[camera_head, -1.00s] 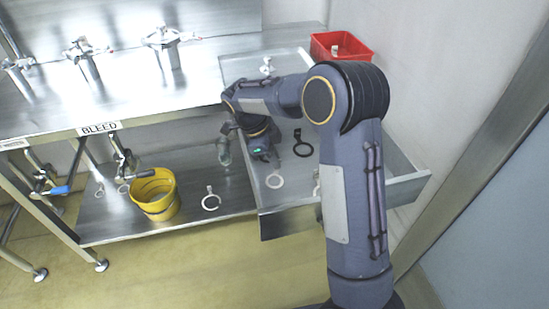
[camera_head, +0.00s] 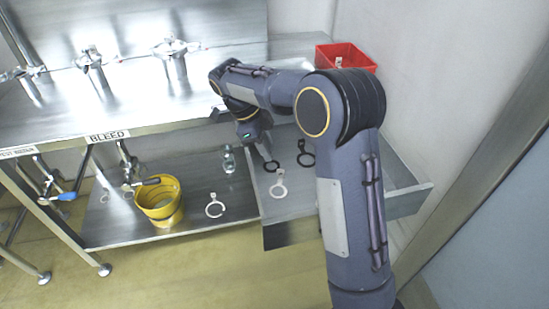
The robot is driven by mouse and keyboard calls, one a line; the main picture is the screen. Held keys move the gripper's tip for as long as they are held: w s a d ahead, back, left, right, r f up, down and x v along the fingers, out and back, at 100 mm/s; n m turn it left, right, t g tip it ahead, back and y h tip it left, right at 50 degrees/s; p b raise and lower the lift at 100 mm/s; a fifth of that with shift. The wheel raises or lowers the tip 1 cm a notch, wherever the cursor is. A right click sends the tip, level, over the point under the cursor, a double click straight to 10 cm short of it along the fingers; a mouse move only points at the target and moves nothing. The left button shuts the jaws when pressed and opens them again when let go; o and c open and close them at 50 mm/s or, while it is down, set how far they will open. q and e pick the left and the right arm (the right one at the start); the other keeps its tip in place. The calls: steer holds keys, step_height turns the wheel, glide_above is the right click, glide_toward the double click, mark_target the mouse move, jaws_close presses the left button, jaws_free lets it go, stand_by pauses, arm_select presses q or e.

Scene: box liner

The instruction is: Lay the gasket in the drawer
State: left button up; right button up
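Several flat rings with small tabs are in view; which one is the gasket I cannot tell. In the open metal drawer (camera_head: 300,207) lie a white ring (camera_head: 279,190) and a black ring (camera_head: 306,159). A second dark ring (camera_head: 271,167) shows at the drawer's left side, just below my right gripper (camera_head: 266,152). Whether the gripper touches or holds it is unclear. My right arm reaches over the drawer, and its wrist hides the fingers' opening. Another white ring (camera_head: 215,209) lies on the lower shelf, left of the drawer. My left gripper is not in view.
A yellow bucket (camera_head: 160,203) and a small clear item (camera_head: 229,160) stand on the lower shelf (camera_head: 130,232). A red bin (camera_head: 345,57) is behind the drawer at the right. Valves (camera_head: 175,55) stand on the bench. A wall closes off the right side.

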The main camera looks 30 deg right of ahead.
steer(key=s+d+r+n+t+y, duration=0.2)
steer(key=s+r+n+y, duration=0.1)
steer(key=s+r+n, duration=0.35)
steer(key=s+a+n+t+y, duration=0.1)
steer(key=s+n, duration=0.2)
steer(key=s, duration=0.2)
steer(key=s+a+n+t+y, duration=0.1)
steer(key=s+n, duration=0.3)
steer(key=s, duration=0.1)
steer(key=s+a+n+t+y, duration=0.1)
steer(key=s+n, duration=0.3)
steer(key=shift+s+a+f+t+y, duration=0.2)
steer(key=shift+s+f+t+y, duration=0.05)
steer(key=shift+s+t+y, duration=0.15)
steer(key=s+a+f+n+t, duration=0.2)
steer(key=s+a+f+n, duration=0.1)
steer(key=s+n, duration=0.3)
steer(key=shift+a+f+y, duration=0.15)
steer(key=shift+f+y, duration=0.05)
steer(key=shift+y, duration=0.1)
steer(key=shift+p, duration=0.3)
